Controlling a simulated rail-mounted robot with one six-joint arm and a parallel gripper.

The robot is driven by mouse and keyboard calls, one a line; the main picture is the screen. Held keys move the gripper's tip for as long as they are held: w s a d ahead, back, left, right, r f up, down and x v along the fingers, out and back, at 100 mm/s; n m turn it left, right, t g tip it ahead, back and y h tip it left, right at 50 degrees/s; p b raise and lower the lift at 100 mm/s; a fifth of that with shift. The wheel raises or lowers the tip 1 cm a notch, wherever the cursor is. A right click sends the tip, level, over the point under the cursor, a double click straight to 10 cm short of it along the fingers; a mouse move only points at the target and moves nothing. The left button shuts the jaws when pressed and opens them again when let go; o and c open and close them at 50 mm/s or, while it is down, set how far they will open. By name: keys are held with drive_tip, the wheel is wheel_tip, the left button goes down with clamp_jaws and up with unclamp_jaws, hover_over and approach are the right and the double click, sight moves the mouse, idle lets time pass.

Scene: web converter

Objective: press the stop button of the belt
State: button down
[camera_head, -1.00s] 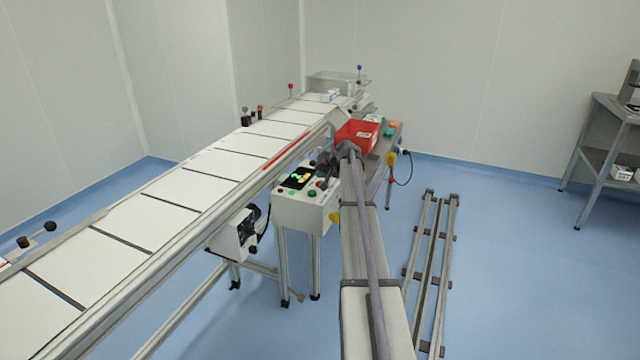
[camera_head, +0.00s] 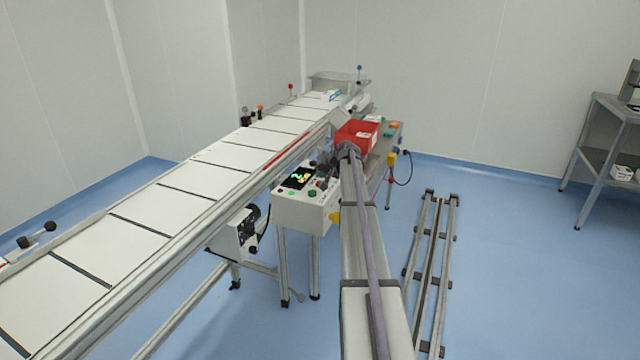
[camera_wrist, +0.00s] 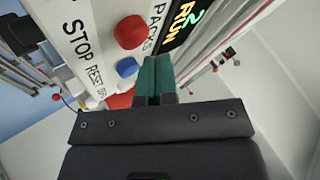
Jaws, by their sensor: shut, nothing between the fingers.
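The control box (camera_head: 306,208) stands beside the belt (camera_head: 190,190); its display reads green and yellow. In the wrist view, the panel (camera_wrist: 88,18) carries the printed words STOP and RESET. A red button (camera_wrist: 130,32) sits beside STOP and a blue button (camera_wrist: 127,67) beside RESET. Another red part (camera_wrist: 120,100) is partly hidden by my gripper (camera_wrist: 156,66). My gripper's teal fingers are shut and empty, over the panel beside the blue button; whether they touch anything I cannot tell. The display (camera_wrist: 186,22) shows RUN and 2. In the head view my arm mostly hides the gripper.
A red bin (camera_head: 357,134) sits on a side table behind the box. A motor unit (camera_head: 236,236) hangs under the belt's near side. Floor rails (camera_head: 432,265) lie to the right, and a shelf stand (camera_head: 600,150) is at far right. Floor between is open.

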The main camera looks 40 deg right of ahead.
drive_tip(key=shift+f+b, duration=0.45)
drive_tip(key=shift+f+b, duration=0.6)
idle(0.8)
drive_tip(key=shift+r, duration=0.15)
drive_tip(key=shift+r+p, duration=0.9)
drive_tip(key=shift+p, duration=0.15)
wheel_tip(320, 180, up, 5)
drive_tip(key=p, duration=0.5)
drive_tip(key=shift+r, duration=0.1)
